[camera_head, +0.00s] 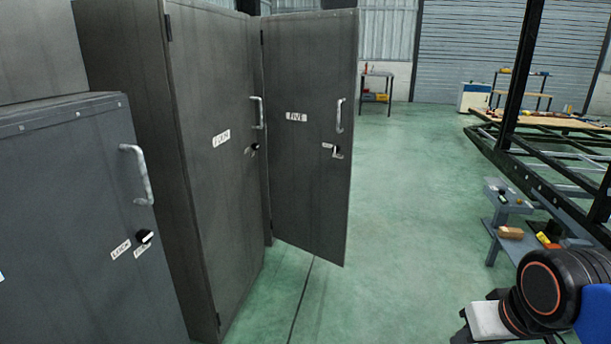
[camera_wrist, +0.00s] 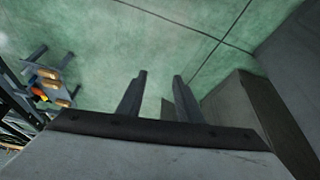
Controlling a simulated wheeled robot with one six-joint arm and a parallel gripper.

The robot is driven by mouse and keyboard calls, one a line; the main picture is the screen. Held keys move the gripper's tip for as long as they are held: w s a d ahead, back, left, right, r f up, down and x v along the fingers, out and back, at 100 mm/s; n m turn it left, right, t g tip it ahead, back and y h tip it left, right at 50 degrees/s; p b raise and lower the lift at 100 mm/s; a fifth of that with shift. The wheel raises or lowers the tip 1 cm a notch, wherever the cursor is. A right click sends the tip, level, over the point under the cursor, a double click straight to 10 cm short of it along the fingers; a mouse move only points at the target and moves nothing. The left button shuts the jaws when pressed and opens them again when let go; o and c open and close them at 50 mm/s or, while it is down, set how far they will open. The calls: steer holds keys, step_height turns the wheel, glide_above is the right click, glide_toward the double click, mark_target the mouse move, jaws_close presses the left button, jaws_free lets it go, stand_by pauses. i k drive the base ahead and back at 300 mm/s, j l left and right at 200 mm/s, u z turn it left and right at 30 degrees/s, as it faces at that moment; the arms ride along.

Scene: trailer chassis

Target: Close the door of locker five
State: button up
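The door of locker five (camera_head: 309,140) is a grey metal panel labelled "FIVE" in the head view. In the head view only part of my arm shows at lower right, well away from the door. The inside of locker five is hidden.
A lower grey cabinet (camera_head: 80,220) stands at front left. A black trailer frame (camera_head: 545,165) and a small grey bench (camera_head: 520,225) with tools are at right. Green floor (camera_head: 410,200) is clear between the lockers and the frame.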

mark_target(311, 59)
steer(key=i+l+u, duration=0.3)
steer(key=i+l, duration=0.2)
steer(key=i+l+u, duration=0.35)
steer(key=i+l, duration=0.15)
steer(key=l, duration=0.1)
